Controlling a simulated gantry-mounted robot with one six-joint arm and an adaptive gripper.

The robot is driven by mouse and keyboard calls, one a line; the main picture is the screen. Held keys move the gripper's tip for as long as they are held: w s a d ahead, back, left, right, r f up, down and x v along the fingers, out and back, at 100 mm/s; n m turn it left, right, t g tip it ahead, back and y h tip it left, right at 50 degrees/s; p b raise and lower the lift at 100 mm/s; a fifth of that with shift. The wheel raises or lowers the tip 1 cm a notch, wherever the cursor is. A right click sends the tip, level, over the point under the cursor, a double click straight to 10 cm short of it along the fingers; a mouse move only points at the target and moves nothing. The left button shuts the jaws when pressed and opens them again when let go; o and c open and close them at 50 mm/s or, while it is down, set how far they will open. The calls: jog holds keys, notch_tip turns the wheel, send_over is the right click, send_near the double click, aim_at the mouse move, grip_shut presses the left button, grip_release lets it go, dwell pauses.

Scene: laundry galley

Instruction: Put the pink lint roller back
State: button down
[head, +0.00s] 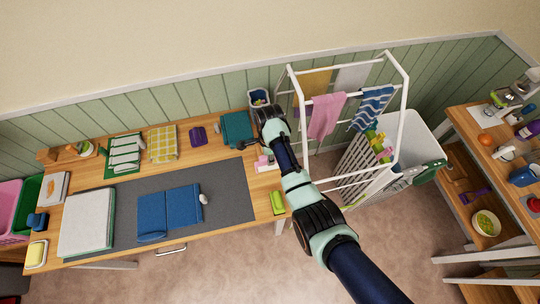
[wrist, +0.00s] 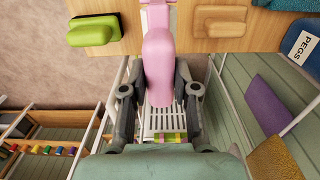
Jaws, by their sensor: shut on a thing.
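The pink lint roller (wrist: 158,58) is in my gripper (wrist: 157,92), its rounded pink end between the two fingers in the wrist view. Its far part reaches over a pale patch at the wooden table's edge. In the head view, pink of the roller (head: 263,160) shows at the table's right end, beside my arm. The fingers are shut on it. My arm hides much of the gripper in the head view, and I cannot tell whether the roller touches the table.
A green brush-like object (head: 278,202) lies at the table's front right corner. It also shows in the wrist view (wrist: 93,31). A PEGS box (wrist: 302,38) is at the back. A white drying rack (head: 403,95) and a laundry basket (head: 418,135) stand right of the table.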

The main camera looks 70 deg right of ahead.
aim_at(270, 167)
jog(key=shift+f+b, duration=3.35)
jog(key=shift+f, duration=1.35)
jog(key=shift+f, duration=0.3)
jog(key=c, duration=0.8)
grip_release()
notch_tip(270, 167, up, 8)
jog(key=p, duration=0.7)
jog(key=shift+r+p, duration=0.1)
jog(key=shift+p, duration=0.25)
